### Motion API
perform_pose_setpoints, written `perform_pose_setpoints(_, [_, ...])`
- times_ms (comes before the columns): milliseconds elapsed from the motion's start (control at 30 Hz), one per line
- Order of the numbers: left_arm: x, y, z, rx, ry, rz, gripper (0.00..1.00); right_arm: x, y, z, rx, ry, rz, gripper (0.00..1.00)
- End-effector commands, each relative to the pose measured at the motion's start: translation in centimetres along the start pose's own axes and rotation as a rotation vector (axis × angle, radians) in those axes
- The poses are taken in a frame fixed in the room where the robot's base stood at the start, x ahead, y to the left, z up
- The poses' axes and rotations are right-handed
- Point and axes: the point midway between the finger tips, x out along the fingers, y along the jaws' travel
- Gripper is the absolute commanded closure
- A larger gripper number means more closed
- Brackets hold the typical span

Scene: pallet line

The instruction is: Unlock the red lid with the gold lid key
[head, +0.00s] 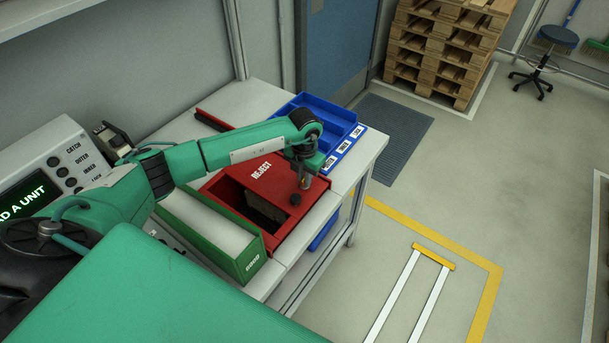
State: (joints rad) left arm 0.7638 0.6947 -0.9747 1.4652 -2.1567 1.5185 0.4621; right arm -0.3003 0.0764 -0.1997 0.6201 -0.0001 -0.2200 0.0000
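The red lid marked REJECT (262,168) covers part of a red box on the white bench. A dark opening beside it shows a brownish thing inside. A small dark round fitting (295,200) sits near the lid's right edge. My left gripper (304,184) points down just above this fitting, over the right part of the red box. A small tan or golden patch shows at its fingertips. It is too small to tell whether this is the gold lid key or whether the fingers are shut on it. My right gripper is out of view.
A green box (247,262) marked GOOD stands left of the red one. A blue tray with label cards (345,143) lies behind, at the bench's far right. A control panel (45,167) stands at left.

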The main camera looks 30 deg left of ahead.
Motion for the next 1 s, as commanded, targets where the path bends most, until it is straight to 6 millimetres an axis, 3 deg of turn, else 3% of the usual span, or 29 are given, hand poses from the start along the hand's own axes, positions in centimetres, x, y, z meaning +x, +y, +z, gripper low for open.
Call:
perform_pose_setpoints(367, [0.3,0.0,0.1,0.084,-0.001,0.001,1.00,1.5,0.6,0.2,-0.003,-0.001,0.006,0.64])
perform_pose_setpoints(1000, [0.5,0.1,0.1,0.642,-0.004,0.003,1.00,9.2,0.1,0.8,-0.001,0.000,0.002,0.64])
